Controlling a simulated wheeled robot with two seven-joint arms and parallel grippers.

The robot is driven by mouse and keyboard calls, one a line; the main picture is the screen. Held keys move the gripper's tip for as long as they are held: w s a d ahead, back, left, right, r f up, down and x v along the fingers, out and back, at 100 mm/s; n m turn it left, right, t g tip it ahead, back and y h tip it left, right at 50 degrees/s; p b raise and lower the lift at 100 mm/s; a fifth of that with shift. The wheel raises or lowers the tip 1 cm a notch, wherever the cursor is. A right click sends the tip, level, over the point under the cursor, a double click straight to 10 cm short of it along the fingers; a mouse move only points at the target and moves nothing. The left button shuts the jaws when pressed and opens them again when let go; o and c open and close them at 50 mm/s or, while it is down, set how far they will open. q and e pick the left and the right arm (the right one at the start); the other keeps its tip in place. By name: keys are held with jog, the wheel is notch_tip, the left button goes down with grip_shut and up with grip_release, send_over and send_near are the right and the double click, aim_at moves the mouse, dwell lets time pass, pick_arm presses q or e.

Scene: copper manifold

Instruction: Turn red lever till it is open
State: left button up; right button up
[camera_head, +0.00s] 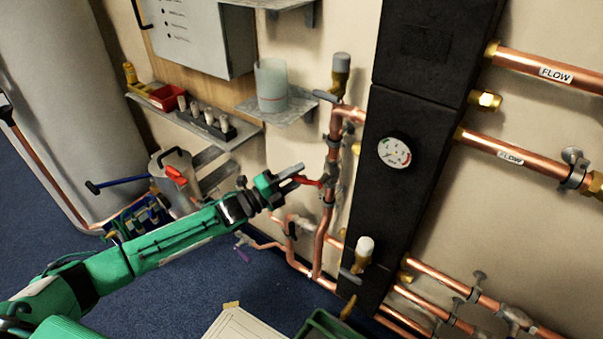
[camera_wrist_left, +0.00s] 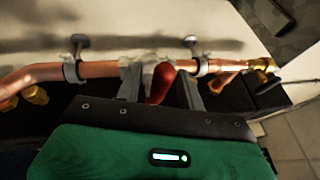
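The red lever (camera_head: 311,182) sits on a valve in the vertical copper pipe (camera_head: 332,150), left of the black panel. My left gripper (camera_head: 298,178) reaches it from the left, with its fingertips at the lever. In the left wrist view the red lever (camera_wrist_left: 160,84) stands between the two fingers of my left gripper (camera_wrist_left: 160,90). The fingers are apart, with gaps visible beside the lever. The valve body behind the lever is partly hidden. My right gripper is in neither view.
The black panel (camera_head: 408,120) with a round gauge (camera_head: 394,152) stands just right of the pipe. A shelf (camera_head: 290,106) with a clear beaker (camera_head: 271,84) is above my gripper. A yellow-based valve with a white knob (camera_head: 364,250) is below right. Blue floor (camera_head: 270,285) lies open below.

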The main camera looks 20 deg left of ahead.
pick_arm(q)
jog(key=shift+x, duration=0.85)
grip_shut()
